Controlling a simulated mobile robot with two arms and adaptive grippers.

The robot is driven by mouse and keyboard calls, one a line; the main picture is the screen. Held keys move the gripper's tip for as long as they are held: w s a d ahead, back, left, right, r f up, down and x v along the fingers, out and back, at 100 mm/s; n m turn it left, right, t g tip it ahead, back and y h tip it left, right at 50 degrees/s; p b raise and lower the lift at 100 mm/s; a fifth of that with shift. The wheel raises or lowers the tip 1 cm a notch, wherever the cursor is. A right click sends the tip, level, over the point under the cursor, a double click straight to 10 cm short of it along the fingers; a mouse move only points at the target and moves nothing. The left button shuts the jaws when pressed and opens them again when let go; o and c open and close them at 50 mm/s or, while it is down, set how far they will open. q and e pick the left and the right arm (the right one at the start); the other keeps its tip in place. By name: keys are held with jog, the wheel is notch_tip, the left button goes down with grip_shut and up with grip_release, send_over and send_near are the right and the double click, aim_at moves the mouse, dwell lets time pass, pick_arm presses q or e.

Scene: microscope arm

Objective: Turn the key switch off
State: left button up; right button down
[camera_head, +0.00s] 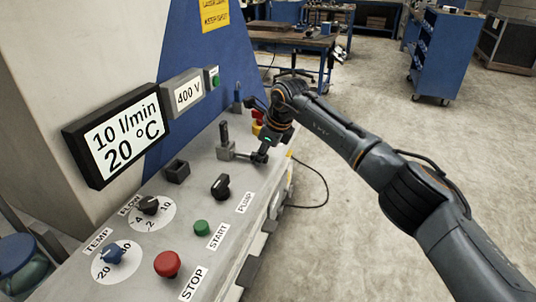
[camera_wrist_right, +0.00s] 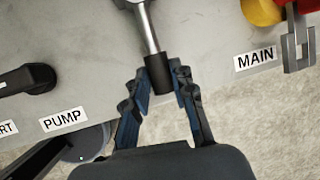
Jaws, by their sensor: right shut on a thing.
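My right gripper (camera_head: 261,156) reaches the panel from the right in the head view. In the right wrist view, my right gripper (camera_wrist_right: 170,95) is shut on the black end of a metal rod (camera_wrist_right: 147,28). The rod runs from a grey block (camera_head: 226,153) on the panel, which also bears a dark upright piece (camera_head: 224,132). I cannot tell for sure which part is the key switch or which position it is in. My left gripper is not in view.
A black PUMP knob (camera_head: 221,186), green START button (camera_head: 202,228) and red STOP button (camera_head: 167,264) are on the panel (camera_head: 150,185). A red and yellow switch with a metal padlock (camera_wrist_right: 298,45) is by the MAIN label (camera_wrist_right: 255,57). The floor at right is open.

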jog(key=c, duration=1.1)
grip_release()
jog(key=shift+r, duration=0.15)
jog(key=v, duration=1.2)
